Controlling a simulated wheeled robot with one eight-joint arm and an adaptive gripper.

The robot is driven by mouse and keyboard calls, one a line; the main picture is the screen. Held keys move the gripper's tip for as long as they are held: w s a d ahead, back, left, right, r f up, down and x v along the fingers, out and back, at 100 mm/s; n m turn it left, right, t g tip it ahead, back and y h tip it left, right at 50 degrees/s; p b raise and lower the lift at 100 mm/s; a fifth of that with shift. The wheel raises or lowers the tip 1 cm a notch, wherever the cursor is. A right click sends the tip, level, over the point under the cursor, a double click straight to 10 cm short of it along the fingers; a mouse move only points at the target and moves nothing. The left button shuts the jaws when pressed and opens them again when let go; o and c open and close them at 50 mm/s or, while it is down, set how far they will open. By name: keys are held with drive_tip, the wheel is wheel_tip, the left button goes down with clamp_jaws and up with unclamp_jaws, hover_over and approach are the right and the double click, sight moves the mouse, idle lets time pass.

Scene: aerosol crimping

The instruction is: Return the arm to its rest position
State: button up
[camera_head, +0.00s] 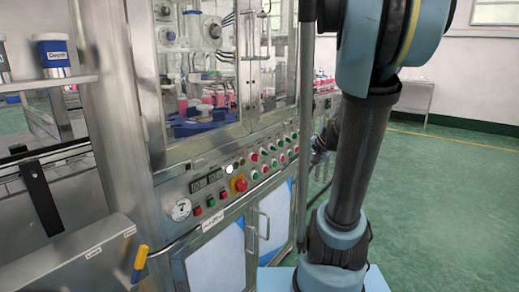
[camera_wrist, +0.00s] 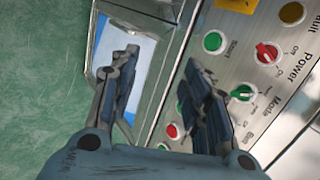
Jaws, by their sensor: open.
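My gripper (camera_wrist: 160,72) is open and empty in the wrist view, its two dark fingers apart. It is in front of the machine's control panel (camera_wrist: 228,72), with the right finger overlapping the panel in the picture. I cannot tell whether it touches anything. In the head view my arm (camera_head: 350,160), blue and dark, stands upright at the right of the machine. A dark part at the arm's far side could be the gripper, but it is mostly hidden by the arm.
The steel machine (camera_head: 125,110) fills the left and middle, with buttons, a red emergency knob (camera_head: 240,184) and cabinet doors (camera_head: 274,212). A labelled can (camera_head: 53,60) stands on a shelf (camera_head: 40,84). A yellow-handled lever (camera_head: 140,258) sticks out at lower left. Green floor (camera_head: 450,190) is free at right.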

drive_tip(key=s+d+f+n+h, duration=0.3)
drive_tip(key=s, duration=0.5)
drive_tip(key=s+d+f+n+g+h, duration=0.1)
drive_tip(key=s+d+f+n+h, duration=0.2)
drive_tip(key=s, duration=0.5)
drive_tip(key=shift+s+f+h, duration=0.35)
drive_tip(key=shift+f+h, duration=0.05)
drive_tip(key=shift+f, duration=0.1)
drive_tip(key=shift+w+f, duration=0.2)
drive_tip(key=shift+w, duration=0.25)
